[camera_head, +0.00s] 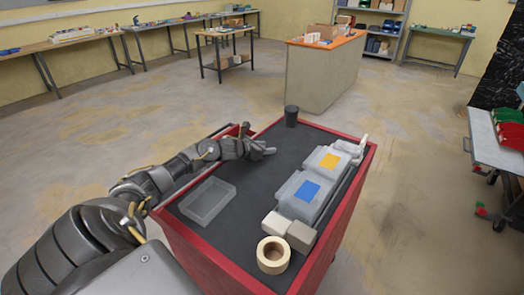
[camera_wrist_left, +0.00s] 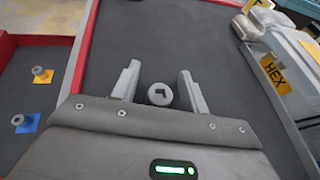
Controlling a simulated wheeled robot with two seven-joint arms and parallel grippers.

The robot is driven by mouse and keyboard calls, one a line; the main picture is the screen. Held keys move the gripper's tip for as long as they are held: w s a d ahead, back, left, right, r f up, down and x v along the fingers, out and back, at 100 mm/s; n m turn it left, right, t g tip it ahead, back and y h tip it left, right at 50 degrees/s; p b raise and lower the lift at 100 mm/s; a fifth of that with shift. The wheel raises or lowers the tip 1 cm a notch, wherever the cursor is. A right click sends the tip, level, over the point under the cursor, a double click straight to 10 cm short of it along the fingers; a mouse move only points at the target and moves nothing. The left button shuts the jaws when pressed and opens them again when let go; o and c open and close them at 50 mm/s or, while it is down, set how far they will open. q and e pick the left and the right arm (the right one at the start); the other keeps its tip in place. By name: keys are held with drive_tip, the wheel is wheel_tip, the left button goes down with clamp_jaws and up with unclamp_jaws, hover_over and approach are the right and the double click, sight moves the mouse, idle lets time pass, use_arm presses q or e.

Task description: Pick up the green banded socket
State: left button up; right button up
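A small round grey socket (camera_wrist_left: 160,94) with a dark angular mark on its top stands on the dark cart top in the left wrist view. No green band shows from this angle. My left gripper (camera_wrist_left: 159,76) is open, one finger on each side of this socket, with a gap visible on both sides. In the head view my left gripper (camera_head: 266,151) is low over the far-left part of the cart top, and the socket cannot be made out there.
The yellow label reads HEX in the wrist view. The cart's middle is clear.

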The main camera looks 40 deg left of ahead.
use_arm(q)
clamp_jaws()
drive_tip(key=shift+r, duration=0.15)
drive_tip(key=shift+r+b, duration=0.3)
drive_tip(key=shift+b, duration=0.05)
wheel_tip(320, 180, up, 2)
drive_tip(key=shift+a+r+b, duration=0.1)
drive_tip(key=shift+r+b, duration=0.05)
drive_tip(key=shift+b, duration=0.5)
drive_tip(key=s+a+r+b, duration=0.2)
drive_tip(key=a+r+b, duration=0.1)
drive_tip(key=a+r, duration=0.6)
drive_tip(key=a, duration=0.4)
drive_tip(key=shift+s+a+r+b, duration=0.25)
drive_tip(key=shift+a+r+b, duration=0.05)
drive_tip(key=shift+r, duration=0.1)
